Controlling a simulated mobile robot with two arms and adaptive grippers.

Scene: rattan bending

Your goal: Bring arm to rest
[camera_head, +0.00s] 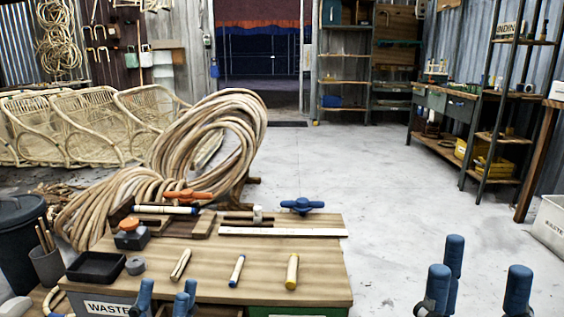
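My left gripper (166,294) is at the bottom edge, in front of the workbench's (222,284) near side. Its blue fingertips point up and stand apart with nothing between them. My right gripper (482,280) is at the bottom right, over the floor to the right of the workbench. Its blue fingers point up, are spread wide, and hold nothing. The palms and most of both arms are out of view below.
On the workbench lie a yellow tube (292,271), a white-and-blue tube (237,270), a black tray (96,267), a white ruler (283,232) and a blue clamp (302,206). Rattan coils (215,135) stand behind. Grey floor (400,200) is clear to the right.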

